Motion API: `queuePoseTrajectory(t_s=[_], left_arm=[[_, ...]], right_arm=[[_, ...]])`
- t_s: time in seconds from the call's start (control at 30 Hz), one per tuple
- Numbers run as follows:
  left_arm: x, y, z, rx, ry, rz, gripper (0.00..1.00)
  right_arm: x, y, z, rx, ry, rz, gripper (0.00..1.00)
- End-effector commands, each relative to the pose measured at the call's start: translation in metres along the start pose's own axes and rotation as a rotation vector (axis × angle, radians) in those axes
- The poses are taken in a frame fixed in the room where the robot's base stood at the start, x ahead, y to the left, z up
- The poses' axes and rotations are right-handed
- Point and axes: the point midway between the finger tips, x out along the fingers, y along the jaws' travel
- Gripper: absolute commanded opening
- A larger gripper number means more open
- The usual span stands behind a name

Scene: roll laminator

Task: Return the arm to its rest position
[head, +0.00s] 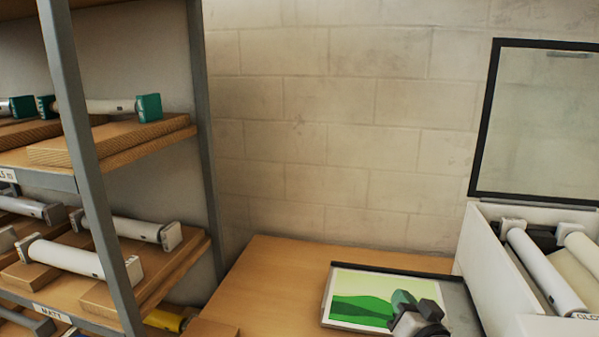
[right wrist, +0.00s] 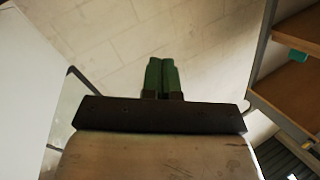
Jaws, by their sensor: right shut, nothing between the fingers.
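My right gripper (head: 404,300) is at the bottom of the head view, in front of a picture sheet (head: 345,312) with green hills on it. In the right wrist view its two green fingers (right wrist: 162,76) are pressed together, with nothing between them. They point toward the block wall (right wrist: 130,35). Part of the sheet is hidden behind the gripper. My left gripper is not in view.
A shelf rack (head: 88,170) with several rolls on wooden blocks stands at the left. The white laminator (head: 500,265), its clear lid (head: 535,130) raised, is at the right. Bare wooden tabletop (head: 275,285) lies between them.

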Motion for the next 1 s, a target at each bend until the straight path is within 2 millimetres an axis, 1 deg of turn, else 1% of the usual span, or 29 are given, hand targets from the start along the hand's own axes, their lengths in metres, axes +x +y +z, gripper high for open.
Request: queuePoseTrajectory(t_s=[0.03, 0.07, 0.1, 0.17, 0.2, 0.3, 0.4, 0.5, 0.7, 0.83, 0.9, 1.0], left_arm=[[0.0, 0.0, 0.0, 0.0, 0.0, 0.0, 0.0], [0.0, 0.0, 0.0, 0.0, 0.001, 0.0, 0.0], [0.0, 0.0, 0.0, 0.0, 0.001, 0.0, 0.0], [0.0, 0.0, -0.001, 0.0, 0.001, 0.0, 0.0], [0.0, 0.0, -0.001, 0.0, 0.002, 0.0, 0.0], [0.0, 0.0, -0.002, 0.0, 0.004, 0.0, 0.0], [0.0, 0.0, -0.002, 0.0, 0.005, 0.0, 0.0], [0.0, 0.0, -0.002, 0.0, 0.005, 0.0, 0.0], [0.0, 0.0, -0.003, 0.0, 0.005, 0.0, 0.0], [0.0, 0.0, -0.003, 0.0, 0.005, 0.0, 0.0], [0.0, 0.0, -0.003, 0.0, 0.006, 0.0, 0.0], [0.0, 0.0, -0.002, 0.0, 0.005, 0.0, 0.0]], right_arm=[[-0.023, 0.006, 0.035, -0.049, -0.123, 0.029, 0.0], [-0.037, 0.009, 0.052, -0.077, -0.196, 0.045, 0.0], [-0.057, 0.012, 0.075, -0.113, -0.292, 0.067, 0.0], [-0.089, 0.017, 0.106, -0.161, -0.432, 0.099, 0.0], [-0.109, 0.02, 0.122, -0.189, -0.515, 0.118, 0.0], [-0.153, 0.024, 0.151, -0.241, -0.682, 0.156, 0.0], [-0.19, 0.027, 0.169, -0.278, -0.813, 0.187, 0.0], [-0.222, 0.029, 0.181, -0.305, -0.923, 0.212, 0.0], [-0.28, 0.03, 0.195, -0.349, -1.11, 0.257, 0.0], [-0.315, 0.029, 0.199, -0.372, -1.221, 0.282, 0.0], [-0.304, 0.037, 0.215, -0.369, -1.218, 0.281, 0.0], [-0.297, 0.045, 0.235, -0.367, -1.225, 0.28, 0.0]])
